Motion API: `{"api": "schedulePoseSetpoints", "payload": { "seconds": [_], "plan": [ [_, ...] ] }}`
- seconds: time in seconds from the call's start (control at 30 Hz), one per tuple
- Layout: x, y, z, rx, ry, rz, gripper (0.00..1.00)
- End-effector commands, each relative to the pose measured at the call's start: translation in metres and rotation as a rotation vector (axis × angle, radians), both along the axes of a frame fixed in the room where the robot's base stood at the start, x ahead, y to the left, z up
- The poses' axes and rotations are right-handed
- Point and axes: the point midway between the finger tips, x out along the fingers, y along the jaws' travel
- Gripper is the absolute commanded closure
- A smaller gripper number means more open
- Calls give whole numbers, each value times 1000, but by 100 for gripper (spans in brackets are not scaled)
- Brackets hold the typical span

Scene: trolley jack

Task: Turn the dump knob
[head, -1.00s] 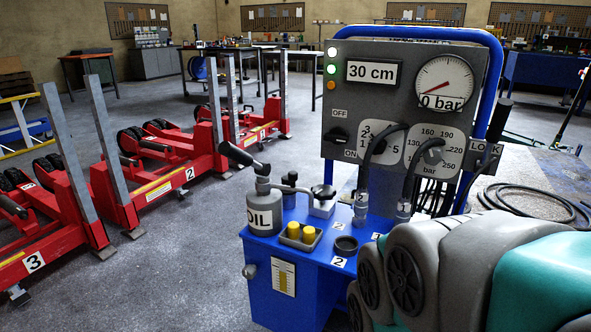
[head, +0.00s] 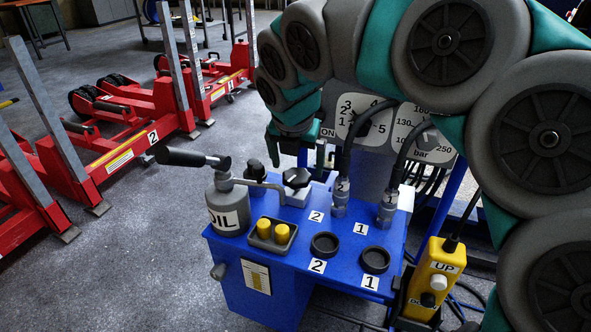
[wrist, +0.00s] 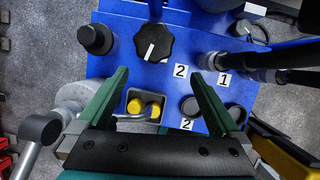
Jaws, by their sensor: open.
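A black lobed knob (head: 295,178) with a white pointer line sits on a pale block on top of the blue pump unit (head: 262,292). In the wrist view this knob (wrist: 153,42) lies just beyond the fingertips, between their lines, its pointer roughly up-down. No label on it is readable. My gripper (head: 297,156) hangs above and behind the knob in the head view. In the wrist view my gripper (wrist: 160,75) is open, its two green fingers wide apart with nothing between the tips. A smaller round black knob (wrist: 95,39) stands to the left.
The grey OIL can (head: 228,208) with its lever, a tray of yellow caps (head: 271,234) and hose couplings (head: 387,212) crowd the blue top. Two black rings (head: 325,245) lie in front. A yellow UP pendant (head: 435,280) hangs right. Red jacks (head: 120,150) stand left.

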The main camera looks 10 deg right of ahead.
Motion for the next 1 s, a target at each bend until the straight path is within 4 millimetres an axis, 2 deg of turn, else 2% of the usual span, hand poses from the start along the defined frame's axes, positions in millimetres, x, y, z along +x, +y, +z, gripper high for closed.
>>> {"api": "schedulePoseSetpoints", "payload": {
  "seconds": [0.1,0.23,0.7,1.0],
  "plan": [
    [15,1,8,-41,-11,110,0],
    [22,-1,6,-61,-12,157,0],
    [44,-10,-53,-63,-8,157,0],
    [48,-10,-63,-61,-12,158,0]
  ]
}}
